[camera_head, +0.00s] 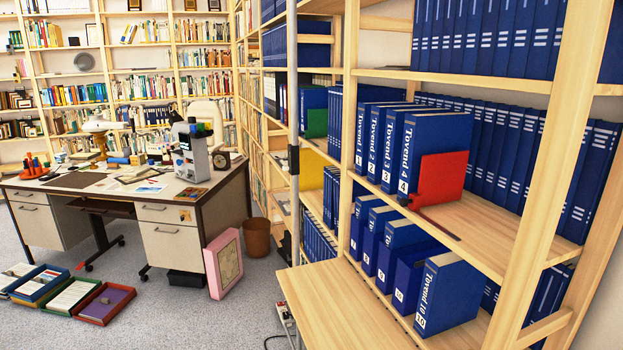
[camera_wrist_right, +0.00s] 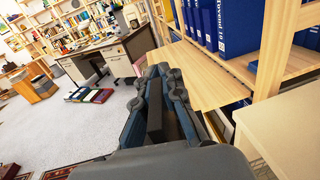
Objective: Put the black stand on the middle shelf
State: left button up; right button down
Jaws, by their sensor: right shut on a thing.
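My right gripper (camera_wrist_right: 163,76) shows in the right wrist view, shut on a dark, narrow thing that I take to be the black stand (camera_wrist_right: 156,118). Much of it is hidden between the fingers. The gripper is beside a low wooden board (camera_wrist_right: 205,82), apart from the upper shelves. In the head view, the middle shelf (camera_head: 500,228) of the near bookcase bears blue binders (camera_head: 432,140) and a red bookend (camera_head: 442,178). Bare wood lies to the right of the bookend. Neither gripper shows in the head view, and my left gripper is in no view.
The wooden board (camera_head: 340,300) juts out below the shelf and is bare. Wooden uprights (camera_head: 548,190) frame the shelf opening. More blue binders (camera_head: 445,295) stand on the lower shelf. A cluttered desk (camera_head: 180,222), a pink framed thing (camera_head: 224,263) and floor trays (camera_head: 105,303) are at left.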

jog(key=y, duration=0.1)
jog(key=n+y, duration=0.1)
jog(key=f+n+y, duration=0.1)
jog(key=shift+s+a+g, duration=0.25)
jog(key=shift+a+g, duration=0.05)
jog(key=shift+g, duration=0.1)
jog(key=shift+s+a+f+n+g+y, duration=0.15)
jog(key=shift+s+n+g+y, duration=0.15)
jog(key=shift+y, duration=0.2)
jog(key=shift+s+f+n+g+y, duration=0.1)
jog(key=shift+n+g+y, duration=0.1)
jog(key=shift+n+y, duration=0.25)
jog(key=shift+s+f+n+y, duration=0.1)
jog(key=shift+f+n+y, duration=0.05)
jog(key=shift+n+y, duration=0.25)
